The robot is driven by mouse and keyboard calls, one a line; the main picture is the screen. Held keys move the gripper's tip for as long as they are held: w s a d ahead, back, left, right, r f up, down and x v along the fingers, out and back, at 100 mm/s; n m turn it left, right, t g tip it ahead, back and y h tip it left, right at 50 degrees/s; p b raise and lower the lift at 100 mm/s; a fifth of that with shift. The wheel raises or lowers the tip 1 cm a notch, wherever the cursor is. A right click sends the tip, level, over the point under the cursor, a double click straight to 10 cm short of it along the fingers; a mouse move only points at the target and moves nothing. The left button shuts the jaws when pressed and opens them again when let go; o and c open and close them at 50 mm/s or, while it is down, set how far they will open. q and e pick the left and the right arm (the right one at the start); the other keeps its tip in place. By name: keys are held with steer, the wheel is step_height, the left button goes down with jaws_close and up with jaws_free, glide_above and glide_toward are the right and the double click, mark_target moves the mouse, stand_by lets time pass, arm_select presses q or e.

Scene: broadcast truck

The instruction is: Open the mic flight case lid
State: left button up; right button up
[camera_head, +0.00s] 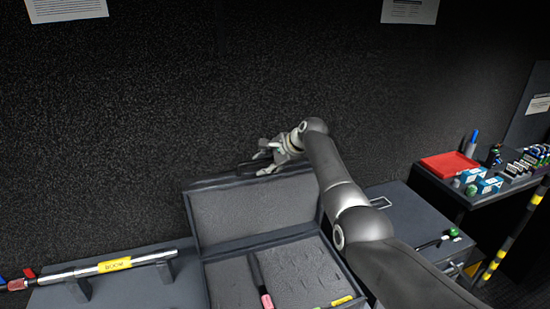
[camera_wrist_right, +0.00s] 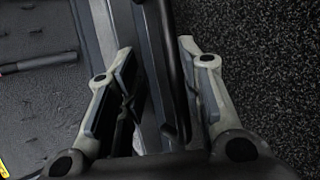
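The mic flight case (camera_head: 215,283) is dark grey and stands below the back wall. Its lid (camera_head: 262,212) is up and roughly upright, with grey foam lining showing. My right gripper (camera_head: 264,160) is at the lid's top edge, by a dark handle. In the right wrist view the fingers (camera_wrist_right: 156,46) stand apart on either side of the dark handle bar (camera_wrist_right: 173,60) and the lid's edge. A gap shows between the bar and the right-hand finger. My left gripper is not in the head view.
A dark microphone with a pink band (camera_head: 266,300) lies in the case's foam. A metal pole with a yellow label (camera_head: 115,266) rests on supports at left. Right of the case are a dark box (camera_head: 405,208) and a side table with a red tray (camera_head: 449,164). The wall is close behind.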

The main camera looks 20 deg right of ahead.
steer(key=v, duration=1.1)
steer(key=shift+s+d+r, duration=0.2)
steer(key=shift+s+d, duration=0.05)
steer(key=shift+c, duration=0.3)
